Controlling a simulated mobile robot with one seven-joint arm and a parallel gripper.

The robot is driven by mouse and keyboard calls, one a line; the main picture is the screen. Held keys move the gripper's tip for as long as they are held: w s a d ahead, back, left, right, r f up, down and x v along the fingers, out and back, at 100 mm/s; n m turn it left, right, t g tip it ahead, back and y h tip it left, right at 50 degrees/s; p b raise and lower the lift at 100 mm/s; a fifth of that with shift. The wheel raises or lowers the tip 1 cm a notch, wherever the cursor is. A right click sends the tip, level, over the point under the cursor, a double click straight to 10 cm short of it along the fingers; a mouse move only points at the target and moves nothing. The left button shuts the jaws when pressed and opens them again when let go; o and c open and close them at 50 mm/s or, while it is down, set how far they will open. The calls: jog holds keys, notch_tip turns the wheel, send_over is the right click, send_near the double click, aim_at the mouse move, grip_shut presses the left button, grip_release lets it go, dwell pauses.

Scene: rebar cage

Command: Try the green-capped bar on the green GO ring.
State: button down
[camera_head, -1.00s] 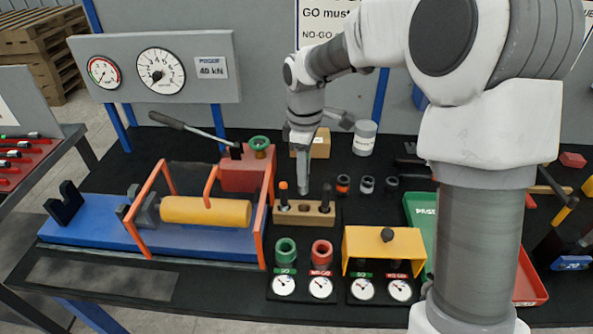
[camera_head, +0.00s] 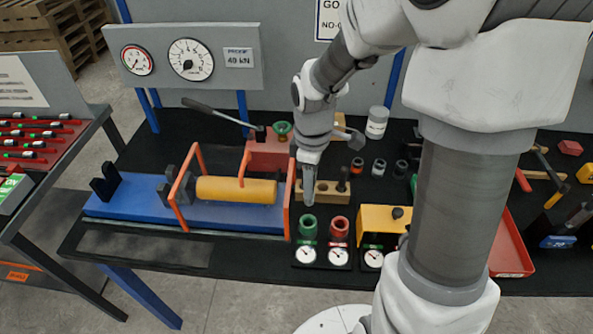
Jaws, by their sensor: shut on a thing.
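My gripper (camera_head: 309,198) points straight down, just above and behind the green GO ring (camera_head: 308,222). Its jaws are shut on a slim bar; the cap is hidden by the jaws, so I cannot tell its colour. The GO ring stands upright on a black plate with a white dial (camera_head: 306,254) in front. The red NO-GO ring (camera_head: 339,224) stands right of it, apart from my gripper. The wooden block (camera_head: 328,196) is behind the rings, with a dark bar (camera_head: 343,178) standing at its right; its left end is partly hidden by my gripper.
A yellow cover (camera_head: 383,219) stands right of the rings. The orange-framed blue press with a yellow cylinder (camera_head: 236,190) is close on the left. A red tray (camera_head: 510,245) lies at the right, partly behind my arm. A bar rack (camera_head: 40,135) is at far left.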

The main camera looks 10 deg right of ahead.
aim_at(309, 204)
jog(key=shift+s, duration=0.2)
jog(key=shift+r, duration=0.1)
jog(key=shift+f+b, duration=2.1)
jog(key=shift+f, duration=1)
jog(key=shift+f+b, duration=1.3)
jog(key=shift+f, duration=0.65)
jog(key=c, duration=0.6)
grip_release()
notch_tip(309, 204, up, 17)
jog(key=shift+r+p, duration=0.2)
jog(key=shift+p, duration=0.75)
